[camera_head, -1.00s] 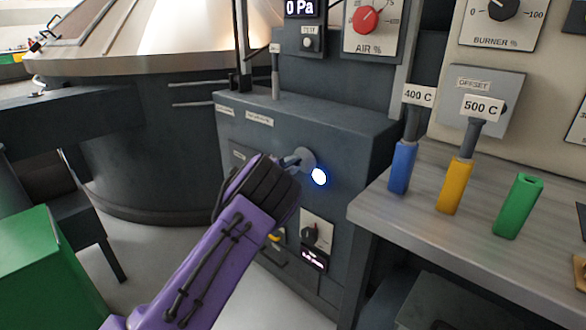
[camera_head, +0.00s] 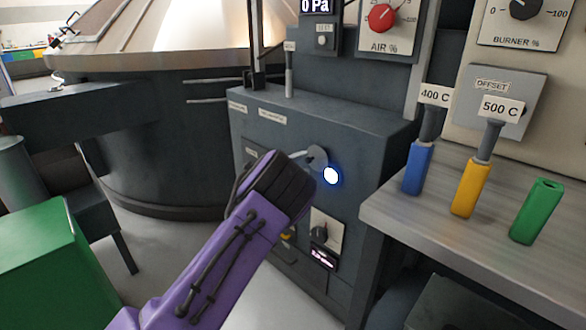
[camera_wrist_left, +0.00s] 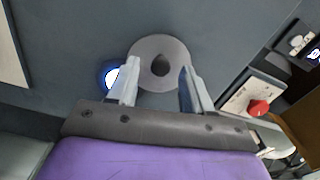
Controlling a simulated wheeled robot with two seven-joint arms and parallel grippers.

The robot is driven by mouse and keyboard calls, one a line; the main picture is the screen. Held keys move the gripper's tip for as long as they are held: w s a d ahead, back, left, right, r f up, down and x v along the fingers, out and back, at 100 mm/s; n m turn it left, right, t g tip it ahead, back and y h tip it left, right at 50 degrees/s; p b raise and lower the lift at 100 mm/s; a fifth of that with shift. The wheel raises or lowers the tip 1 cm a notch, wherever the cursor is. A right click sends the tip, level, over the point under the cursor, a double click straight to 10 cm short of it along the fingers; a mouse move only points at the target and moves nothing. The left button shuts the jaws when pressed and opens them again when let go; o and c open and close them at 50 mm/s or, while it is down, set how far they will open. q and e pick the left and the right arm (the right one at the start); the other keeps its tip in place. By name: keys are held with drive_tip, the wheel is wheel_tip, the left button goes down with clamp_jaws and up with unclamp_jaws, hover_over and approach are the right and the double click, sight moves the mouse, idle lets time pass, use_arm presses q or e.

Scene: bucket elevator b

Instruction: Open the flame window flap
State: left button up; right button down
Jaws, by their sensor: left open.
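The flame window flap appears to be the round grey disc (camera_head: 317,157) on the front of the dark grey cabinet. In the left wrist view the disc (camera_wrist_left: 160,48) has a dark round knob at its centre. A bright blue-white round spot (camera_head: 331,175) glows beside the disc, at its lower right in the head view. My left gripper (camera_wrist_left: 158,78) is open, with its fingers in front of the disc on either side of the knob. I cannot tell whether they touch it. My purple left arm hides part of the cabinet. My right gripper is not in view.
The cabinet (camera_head: 375,135) carries a small dial (camera_head: 319,232) below the disc. A bench (camera_head: 420,215) at right holds blue (camera_head: 418,168), yellow (camera_head: 471,190) and green (camera_head: 537,210) handles. A green box (camera_head: 45,255) stands at lower left.

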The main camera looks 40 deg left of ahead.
use_arm(q)
drive_tip(key=s, duration=0.8)
drive_tip(key=shift+s+a, duration=0.35)
drive_tip(key=shift+s, duration=0.05)
